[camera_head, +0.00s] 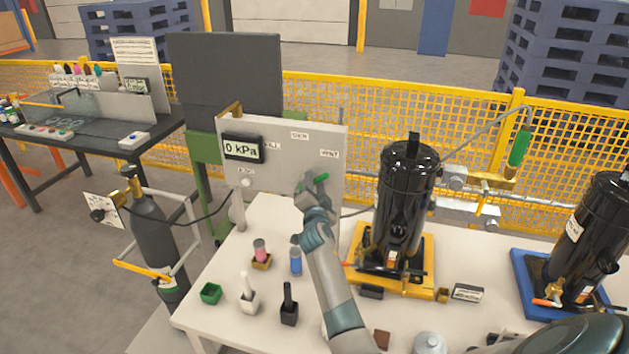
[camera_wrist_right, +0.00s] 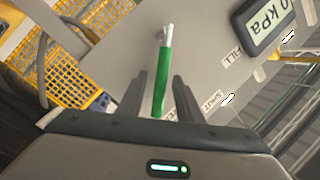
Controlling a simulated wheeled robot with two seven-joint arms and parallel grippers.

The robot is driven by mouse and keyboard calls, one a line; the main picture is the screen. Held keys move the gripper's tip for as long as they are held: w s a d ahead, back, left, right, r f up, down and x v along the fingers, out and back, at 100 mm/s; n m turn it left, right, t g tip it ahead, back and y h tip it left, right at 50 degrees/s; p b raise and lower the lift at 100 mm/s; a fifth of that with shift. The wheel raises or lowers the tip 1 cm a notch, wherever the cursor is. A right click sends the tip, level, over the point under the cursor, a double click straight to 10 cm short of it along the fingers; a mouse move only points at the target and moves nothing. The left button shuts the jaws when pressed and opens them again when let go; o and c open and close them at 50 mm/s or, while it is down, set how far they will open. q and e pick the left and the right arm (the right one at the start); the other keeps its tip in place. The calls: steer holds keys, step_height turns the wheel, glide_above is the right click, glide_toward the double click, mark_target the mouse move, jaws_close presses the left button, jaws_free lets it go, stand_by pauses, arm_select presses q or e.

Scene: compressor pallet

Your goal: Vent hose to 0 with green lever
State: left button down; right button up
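The green lever (camera_head: 320,178) is on the upright grey panel (camera_head: 285,165), below and left of the VENT label (camera_head: 329,154). The gauge (camera_head: 243,148) on the panel's left reads 0 kPa. My right gripper (camera_head: 308,192) is at the lever. In the right wrist view the green lever (camera_wrist_right: 162,80) lies between the two fingers of my right gripper (camera_wrist_right: 161,80), with a gap visible on each side, so the gripper looks open around it. A dark hose (camera_head: 205,218) runs from the gas cylinder (camera_head: 152,240) to the panel. My left gripper is not in view.
A black compressor (camera_head: 404,205) on a yellow base stands right of my arm. Another compressor (camera_head: 590,245) stands on a blue base at far right. Small bottles and cups, including a green cup (camera_head: 210,293), sit on the white table (camera_head: 225,320) left of my arm.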

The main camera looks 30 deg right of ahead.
steer(key=shift+w+d, duration=0.2)
steer(key=shift+w, duration=0.1)
jaws_close()
